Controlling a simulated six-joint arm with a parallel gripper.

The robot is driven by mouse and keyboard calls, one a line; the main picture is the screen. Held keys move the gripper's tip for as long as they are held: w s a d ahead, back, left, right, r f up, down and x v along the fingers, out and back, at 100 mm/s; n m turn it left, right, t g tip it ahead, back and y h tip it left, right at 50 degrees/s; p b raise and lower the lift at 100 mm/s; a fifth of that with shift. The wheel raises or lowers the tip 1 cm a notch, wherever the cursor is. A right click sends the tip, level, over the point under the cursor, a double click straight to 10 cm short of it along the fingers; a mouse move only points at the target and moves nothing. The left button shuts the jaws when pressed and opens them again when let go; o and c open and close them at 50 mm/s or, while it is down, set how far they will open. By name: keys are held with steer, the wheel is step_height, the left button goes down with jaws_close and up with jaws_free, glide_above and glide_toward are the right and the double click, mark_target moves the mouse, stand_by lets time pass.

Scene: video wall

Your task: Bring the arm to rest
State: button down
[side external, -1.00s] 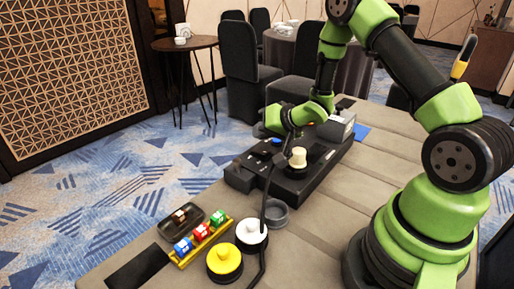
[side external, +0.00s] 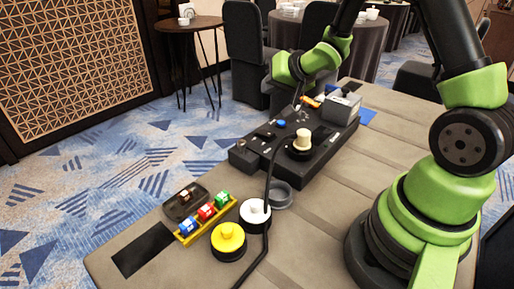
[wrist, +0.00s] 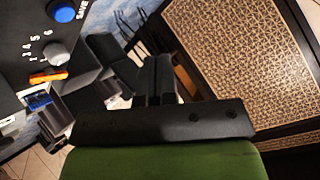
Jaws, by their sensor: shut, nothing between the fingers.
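My gripper (side external: 297,101) is shut and empty, above the far part of the black console (side external: 262,155) in the side view. Its fingers are small and dark there, so their exact gap to the console is hard to tell. In the wrist view the gripper's dark body (wrist: 160,122) spans the lower middle, pointing past the console toward chairs and a lattice wall. The console carries a blue button (side external: 281,124), a cream knob (side external: 303,139) and an orange part (side external: 311,102). The blue button (wrist: 62,12) and a grey knob (wrist: 57,53) also show in the wrist view.
A grey box (side external: 342,107) stands at the console's far end. Yellow (side external: 228,240) and white (side external: 255,211) round pieces, a yellow rack (side external: 205,220) of colored blocks and a dark tray (side external: 186,202) lie nearer. A black cable crosses the table. The table's right strip is clear.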

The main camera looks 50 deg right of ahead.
steer(key=s+a+r+n+g, duration=0.1)
steer(key=s+a+r, duration=0.3)
steer(key=s+r, duration=0.3)
steer(key=s+a+r+n+g, duration=0.1)
steer(key=s+a+r, duration=0.3)
steer(key=s+r, duration=0.3)
steer(key=s+a+n+g+y, duration=0.1)
steer(key=s+a+y, duration=0.1)
steer(key=s+a, duration=0.3)
steer(key=s, duration=0.3)
steer(key=shift+s+r+n, duration=0.25)
steer(key=shift+s+n, duration=0.05)
